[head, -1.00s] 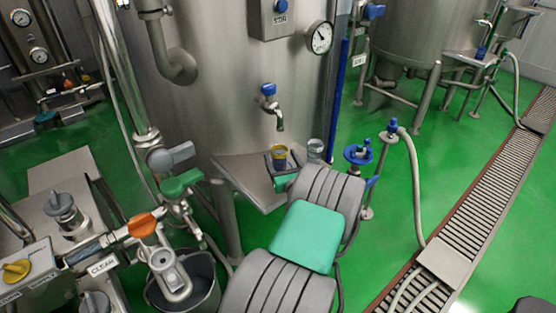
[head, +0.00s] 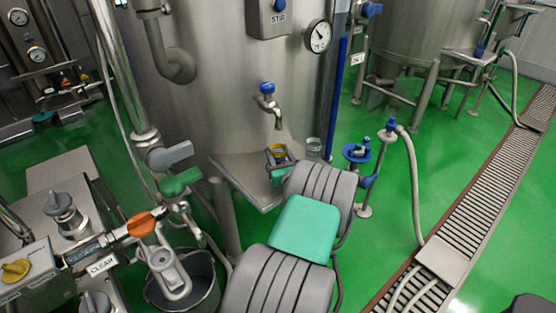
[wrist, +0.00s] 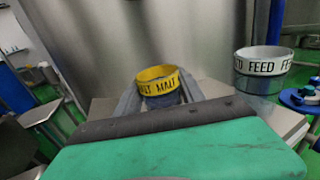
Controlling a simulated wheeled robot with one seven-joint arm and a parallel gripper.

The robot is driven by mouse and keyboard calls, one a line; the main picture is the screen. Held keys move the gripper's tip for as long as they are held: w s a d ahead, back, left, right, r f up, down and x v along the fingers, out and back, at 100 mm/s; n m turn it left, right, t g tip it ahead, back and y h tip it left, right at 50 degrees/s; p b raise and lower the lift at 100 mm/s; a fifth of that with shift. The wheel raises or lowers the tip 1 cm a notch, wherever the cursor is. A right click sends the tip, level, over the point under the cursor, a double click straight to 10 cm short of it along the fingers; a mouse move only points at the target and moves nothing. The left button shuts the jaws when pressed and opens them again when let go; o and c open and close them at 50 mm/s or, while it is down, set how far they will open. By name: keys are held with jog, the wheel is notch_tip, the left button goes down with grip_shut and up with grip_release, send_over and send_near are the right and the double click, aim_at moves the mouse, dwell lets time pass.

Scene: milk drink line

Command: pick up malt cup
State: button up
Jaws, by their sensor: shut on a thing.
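The malt cup (wrist: 157,80) has a yellow band with black lettering that reads MALT in the wrist view. It stands between the two fingers of my gripper (wrist: 160,98), which is shut on it. In the head view the malt cup (head: 277,152) shows its yellow band over the small steel shelf (head: 238,178) on the tank, below the tap. My gripper (head: 277,160) is around it there. The lower part of the cup is hidden by my gripper and wrist, so I cannot tell whether it touches the shelf.
A clear cup with a white FEED band (wrist: 264,62) stands close to the right on the shelf; it also shows in the head view (head: 314,149). The tap (head: 268,97) hangs above. A blue valve wheel (head: 357,153) stands right of the shelf.

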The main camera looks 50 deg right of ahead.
grip_shut()
